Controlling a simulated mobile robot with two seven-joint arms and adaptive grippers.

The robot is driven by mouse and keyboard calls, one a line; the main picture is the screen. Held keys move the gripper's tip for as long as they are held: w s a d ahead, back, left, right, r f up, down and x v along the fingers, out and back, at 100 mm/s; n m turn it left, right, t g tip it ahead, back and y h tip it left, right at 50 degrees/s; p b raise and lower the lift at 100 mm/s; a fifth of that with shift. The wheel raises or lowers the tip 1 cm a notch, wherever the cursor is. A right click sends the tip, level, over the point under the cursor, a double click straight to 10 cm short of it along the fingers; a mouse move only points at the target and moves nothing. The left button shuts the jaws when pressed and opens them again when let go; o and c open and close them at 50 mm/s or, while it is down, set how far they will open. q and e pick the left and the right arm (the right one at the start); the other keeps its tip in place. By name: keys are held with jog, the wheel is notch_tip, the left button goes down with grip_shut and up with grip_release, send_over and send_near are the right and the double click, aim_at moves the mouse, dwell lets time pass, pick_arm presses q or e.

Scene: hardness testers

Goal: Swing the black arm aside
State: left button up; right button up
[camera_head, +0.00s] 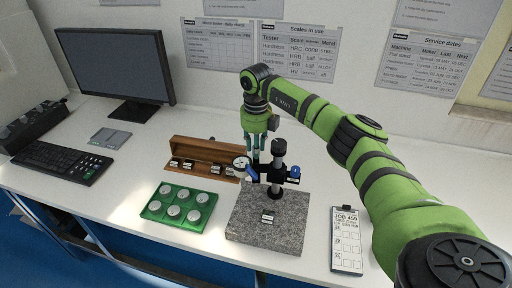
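A stand with a speckled grey granite base (265,236) is at the middle front. Its dark upright post (278,153) carries a black arm (266,172) reaching left. A round white dial gauge (240,163) and a blue part (252,173) are at the arm's left end, and a blue knob (294,171) is on the right. My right gripper (256,151) points down just left of the post, beside or behind the arm. Its fingers show apart higher up, but the tips are partly hidden, so contact is unclear. My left gripper is out of view.
A wooden rack (204,152) with metal pieces stands behind left. A green tray (152,207) with several discs lies left of the base, and a clipboard (346,240) lies right. A monitor (117,66), keyboard (62,162) and grey pad (110,138) are further left.

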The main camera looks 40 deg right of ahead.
notch_tip(320, 180, up, 12)
dwell(0.7)
jog(key=shift+f, duration=0.1)
